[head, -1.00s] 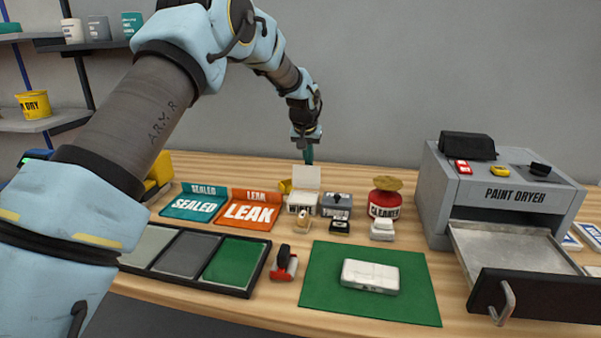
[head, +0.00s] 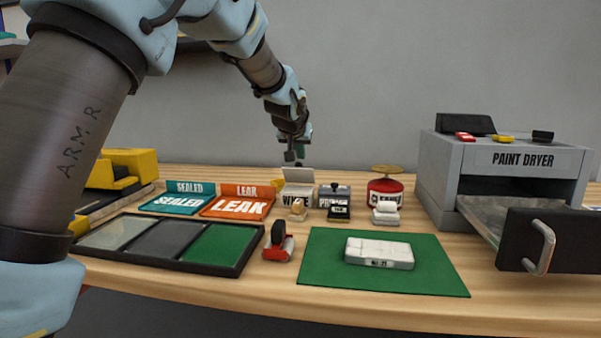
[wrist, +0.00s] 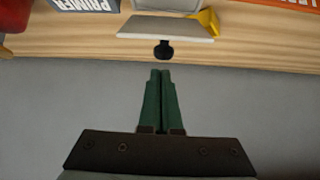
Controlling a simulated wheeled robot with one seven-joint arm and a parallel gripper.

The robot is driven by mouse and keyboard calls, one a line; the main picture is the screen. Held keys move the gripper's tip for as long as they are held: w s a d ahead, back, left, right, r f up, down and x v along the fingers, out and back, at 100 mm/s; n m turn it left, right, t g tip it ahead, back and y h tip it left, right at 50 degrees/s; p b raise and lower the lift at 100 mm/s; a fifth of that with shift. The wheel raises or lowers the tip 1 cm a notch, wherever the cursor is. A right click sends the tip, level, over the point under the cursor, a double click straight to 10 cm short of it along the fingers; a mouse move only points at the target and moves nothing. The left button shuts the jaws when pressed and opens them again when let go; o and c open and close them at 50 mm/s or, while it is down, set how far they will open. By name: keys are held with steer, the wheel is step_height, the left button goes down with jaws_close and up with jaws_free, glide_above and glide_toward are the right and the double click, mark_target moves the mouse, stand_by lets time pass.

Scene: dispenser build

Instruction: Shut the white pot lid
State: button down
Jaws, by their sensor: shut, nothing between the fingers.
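The white pot (head: 297,197) stands at the back of the bench, with its lid (head: 299,174) standing up open at its rear. In the wrist view the lid (wrist: 166,28) shows as a pale slab with a black knob (wrist: 163,50) on it. My gripper (head: 297,158) is just above and behind the raised lid. Its green fingers (wrist: 161,75) are closed together and empty, with the tips a short gap from the knob. I cannot tell the exact gap in depth.
A grey primer pot (head: 334,200) and a red cleaner pot (head: 384,192) stand to the right. A white block lies on a green mat (head: 330,278).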

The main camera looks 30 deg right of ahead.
mark_target(300, 163)
steer(key=shift+s+a+f+t+h+b, duration=0.85)
steer(key=shift+s+f+t+h+b, duration=0.25)
steer(key=shift+b, duration=7.45)
steer(key=b, duration=0.2)
steer(key=t+h+b, duration=0.1)
steer(key=b, duration=0.2)
steer(key=shift+s+a+r, duration=0.15)
steer(key=shift+s+a, duration=0.2)
steer(key=shift+a, duration=0.05)
steer(key=shift+b, duration=0.65)
